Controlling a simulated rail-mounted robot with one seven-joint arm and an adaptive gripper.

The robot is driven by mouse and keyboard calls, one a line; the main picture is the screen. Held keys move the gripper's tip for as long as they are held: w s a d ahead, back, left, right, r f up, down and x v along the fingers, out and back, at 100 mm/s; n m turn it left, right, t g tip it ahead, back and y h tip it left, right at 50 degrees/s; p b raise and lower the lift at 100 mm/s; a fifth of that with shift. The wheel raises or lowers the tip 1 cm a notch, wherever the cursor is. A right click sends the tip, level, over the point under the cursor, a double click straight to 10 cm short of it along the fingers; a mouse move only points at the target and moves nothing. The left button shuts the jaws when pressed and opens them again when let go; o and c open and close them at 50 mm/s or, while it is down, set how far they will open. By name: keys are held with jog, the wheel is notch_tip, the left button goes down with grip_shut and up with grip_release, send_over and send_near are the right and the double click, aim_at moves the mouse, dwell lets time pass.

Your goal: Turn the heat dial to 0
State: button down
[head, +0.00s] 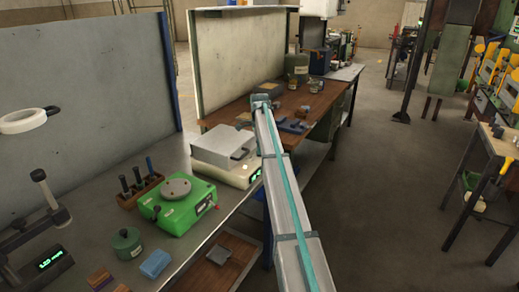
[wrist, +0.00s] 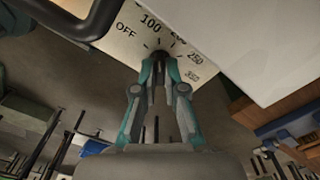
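In the wrist view, a small dark heat dial (wrist: 161,47) stands out from a pale panel (wrist: 125,50). Printed marks run around it: OFF and 100 at the left, 250 and 350 at the right, with one partly hidden in between. I see no mark reading 0. My gripper (wrist: 160,62) has its two teal fingertips close together, one on each side of the dial, and looks shut on it. The dial's pointer direction is not clear. In the head view, my grey and teal arm reaches over the bench; the gripper and dial cannot be made out.
In the wrist view, a dark curved handle (wrist: 92,22) is close to the dial's left. In the head view, a white box-shaped unit (head: 222,172) with a grey lid is left of my arm. A green device (head: 178,205) is nearer. The floor (head: 385,200) at right is open.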

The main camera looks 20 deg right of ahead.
jog(key=shift+n, duration=0.4)
jog(key=n, duration=0.3)
jog(key=shift+n, duration=2)
jog(key=c, duration=1.2)
grip_release()
jog(key=shift+c, duration=0.2)
jog(key=shift+r, duration=0.1)
